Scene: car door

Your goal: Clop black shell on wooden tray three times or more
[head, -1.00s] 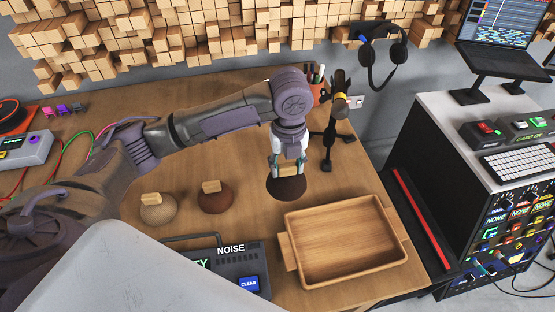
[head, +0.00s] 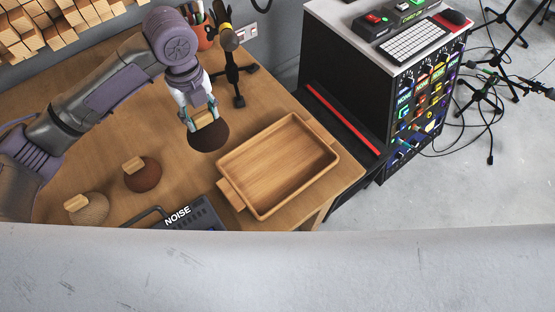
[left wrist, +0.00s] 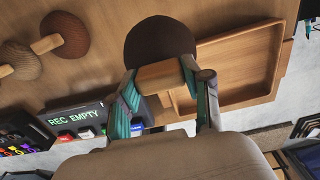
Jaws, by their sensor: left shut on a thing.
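The black shell (head: 208,138) is a dark dome with a wooden block handle on top. My left gripper (head: 204,116) is shut on that handle. In the left wrist view the gripper (left wrist: 160,88) has its fingers on both sides of the handle, with the dark shell (left wrist: 160,35) beyond it. The wooden tray (head: 330,158) is rectangular, with raised walls and end handles, and lies just right of the shell. The shell is beside the tray, not over it; its height above the table is hard to tell. My right gripper is not in view.
A brown shell (head: 143,176) and a tan shell (head: 90,208) with wooden handles sit left on the table. A NOISE device (head: 190,214) stands in front. A black stand (head: 235,72) and a pen cup (head: 206,36) are behind the gripper. A black equipment rack (head: 375,90) stands right.

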